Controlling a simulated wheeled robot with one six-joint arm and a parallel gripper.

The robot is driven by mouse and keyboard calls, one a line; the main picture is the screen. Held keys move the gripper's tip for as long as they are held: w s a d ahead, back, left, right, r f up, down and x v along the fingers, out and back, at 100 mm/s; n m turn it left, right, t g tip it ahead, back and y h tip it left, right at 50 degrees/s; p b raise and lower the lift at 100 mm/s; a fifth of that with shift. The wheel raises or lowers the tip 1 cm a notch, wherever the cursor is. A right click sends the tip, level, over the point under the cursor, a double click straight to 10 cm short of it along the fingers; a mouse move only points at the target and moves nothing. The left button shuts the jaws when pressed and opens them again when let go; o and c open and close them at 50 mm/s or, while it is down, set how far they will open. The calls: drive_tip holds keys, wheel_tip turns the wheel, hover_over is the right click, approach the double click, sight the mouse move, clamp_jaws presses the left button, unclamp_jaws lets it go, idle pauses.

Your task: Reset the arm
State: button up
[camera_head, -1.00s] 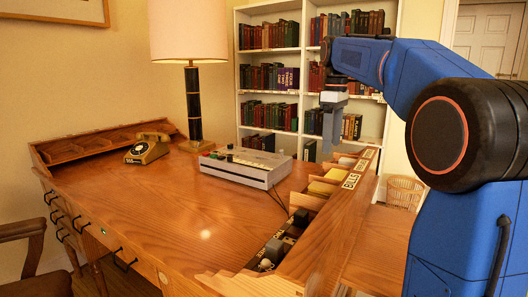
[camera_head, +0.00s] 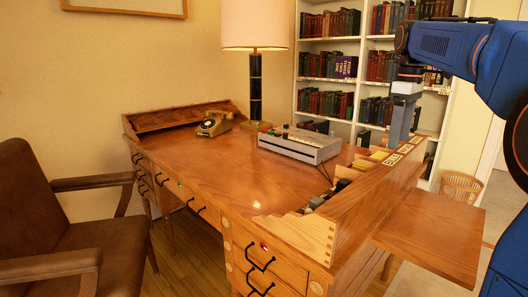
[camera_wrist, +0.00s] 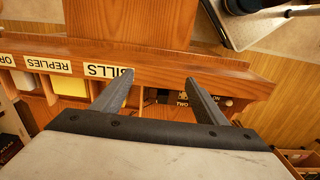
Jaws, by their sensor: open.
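My gripper (camera_head: 402,118) hangs from my blue arm at the upper right of the head view, pointing down. It is in front of the bookshelf and above the desk's right-hand organizer. In the wrist view my gripper (camera_wrist: 160,100) shows two dark fingers spread wide, with nothing between them. Below the fingers are the organizer's wooden edge and its labels, such as the "BILLS" label (camera_wrist: 108,71) and the "REPLIES" label (camera_wrist: 48,64).
The wooden desk (camera_head: 240,180) holds a grey device (camera_head: 300,143), a lamp (camera_head: 255,85) and a telephone (camera_head: 214,124). A brown chair (camera_head: 90,230) stands at left. A bookshelf (camera_head: 362,45) is behind. A side leaf (camera_head: 440,230) and a basket (camera_head: 461,186) are at right.

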drive_tip(key=s+a+f+m+t, duration=0.1)
drive_tip(key=s+a+f+m, duration=0.2)
drive_tip(key=s+f, duration=0.6)
drive_tip(key=s+a+f+m+t, duration=0.2)
drive_tip(key=s+a+f+m, duration=0.1)
drive_tip(key=s+f, duration=0.6)
drive_tip(key=s+a+f+m+t, duration=0.1)
drive_tip(key=s+a+f+m, duration=0.1)
drive_tip(key=s+f, duration=0.7)
drive_tip(key=s+a, duration=0.1)
drive_tip(key=s, duration=0.3)
drive_tip(key=shift+s+a+f+m+t, duration=0.2)
drive_tip(key=shift+f+m+t, duration=0.1)
drive_tip(key=shift+m, duration=0.1)
